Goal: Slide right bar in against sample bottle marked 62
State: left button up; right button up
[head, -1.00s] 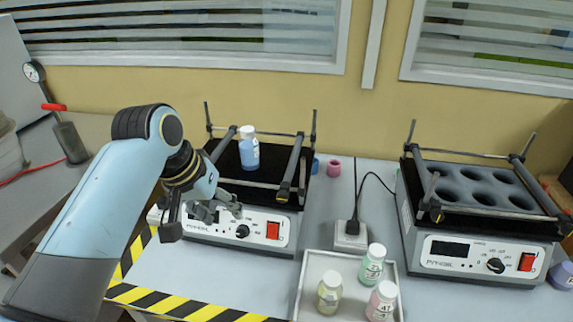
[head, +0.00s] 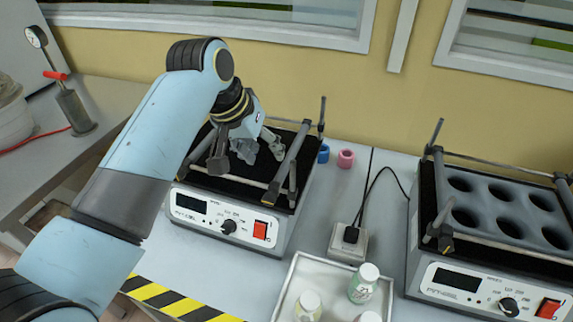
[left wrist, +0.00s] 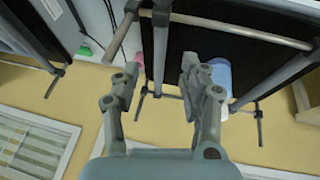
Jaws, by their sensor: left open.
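The right bar (head: 291,158) lies along the right side of the left shaker (head: 270,252). In the left wrist view, which is turned round, this bar (left wrist: 158,35) runs between my fingers' directions. The sample bottle (left wrist: 221,75), with blue contents, shows there just beyond one finger, close to the left bar (left wrist: 272,80). My arm and gripper hide the bottle in the head view, and its number cannot be read. My left gripper (head: 248,160) is open and empty over the shaker top, left of the right bar. Whether a finger touches the bar cannot be told. My right gripper is out of view.
A blue ring (head: 323,153) and a pink ring (head: 346,158) lie right of the shaker. A power socket (head: 348,243) with a cable stands near the front. A tray (head: 283,292) holds bottles. A second shaker (head: 440,282) with round wells stands at right.

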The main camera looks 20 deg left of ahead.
aim_at(279, 173)
pick_arm(q)
jog(key=x, duration=0.5)
jog(key=shift+s+f, duration=0.1)
jog(key=x, duration=0.3)
jog(key=shift+w+f, duration=0.2)
jog(key=shift+f, duration=0.05)
jog(key=shift+w+d+f, duration=0.1)
jog(key=shift+f, duration=0.2)
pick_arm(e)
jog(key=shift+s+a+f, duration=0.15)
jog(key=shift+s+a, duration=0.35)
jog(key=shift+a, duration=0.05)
pick_arm(q)
jog(key=shift+c, duration=0.4)
